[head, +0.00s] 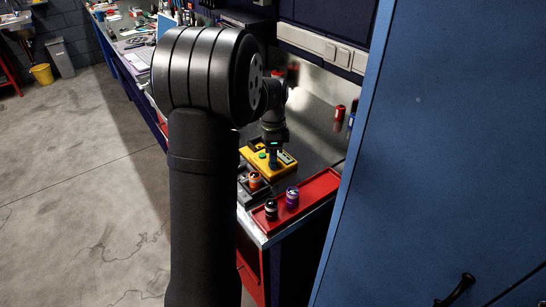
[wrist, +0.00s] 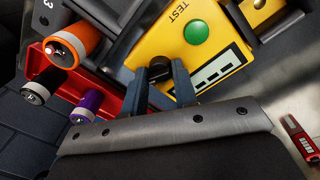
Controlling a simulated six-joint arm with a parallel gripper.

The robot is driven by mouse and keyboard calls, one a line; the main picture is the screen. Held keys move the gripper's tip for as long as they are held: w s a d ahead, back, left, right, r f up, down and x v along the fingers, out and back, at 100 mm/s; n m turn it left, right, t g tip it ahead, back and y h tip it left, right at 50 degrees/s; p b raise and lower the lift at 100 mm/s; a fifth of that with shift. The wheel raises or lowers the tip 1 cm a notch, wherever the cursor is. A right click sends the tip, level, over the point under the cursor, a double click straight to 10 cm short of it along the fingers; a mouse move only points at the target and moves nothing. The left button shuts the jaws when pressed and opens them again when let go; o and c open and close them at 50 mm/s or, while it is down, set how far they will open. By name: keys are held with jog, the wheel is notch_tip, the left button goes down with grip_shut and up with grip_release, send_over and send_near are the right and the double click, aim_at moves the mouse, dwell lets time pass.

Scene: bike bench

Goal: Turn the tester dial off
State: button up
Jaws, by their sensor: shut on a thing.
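The yellow tester (head: 252,164) lies on the bench in the head view. In the wrist view the tester (wrist: 160,45) shows a green button (wrist: 197,32), the word TEST and a striped display (wrist: 216,71). Its black dial (wrist: 160,68) sits near the tester's edge. My gripper (wrist: 160,82) has its two fingers on either side of the dial and is shut on it. In the head view my gripper (head: 273,158) points down at the tester, and the dial is hidden there. Which setting the dial points to cannot be read.
An orange battery (head: 255,181) stands in a dark holder beside the tester. A purple battery (head: 292,197) and a black-and-white one (head: 271,209) stand in the red tray (head: 320,187) at the bench's front. A red tool (wrist: 297,135) is at the wrist view's right. A blue cabinet (head: 440,130) bounds the right.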

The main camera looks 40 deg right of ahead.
jog(key=n, duration=0.7)
jog(key=shift+w+r, duration=0.1)
jog(key=n+h, duration=0.1)
jog(key=n, duration=0.5)
jog(key=shift+a+n, duration=0.1)
jog(key=shift+n, duration=0.2)
jog(key=n, duration=0.4)
jog(key=shift+n, duration=2.1)
jog(key=shift+a, duration=0.1)
jog(key=o, duration=1)
jog(key=shift+c, duration=0.2)
notch_tip(320, 180, up, 17)
jog(key=a, duration=0.1)
jog(key=shift+r, duration=0.2)
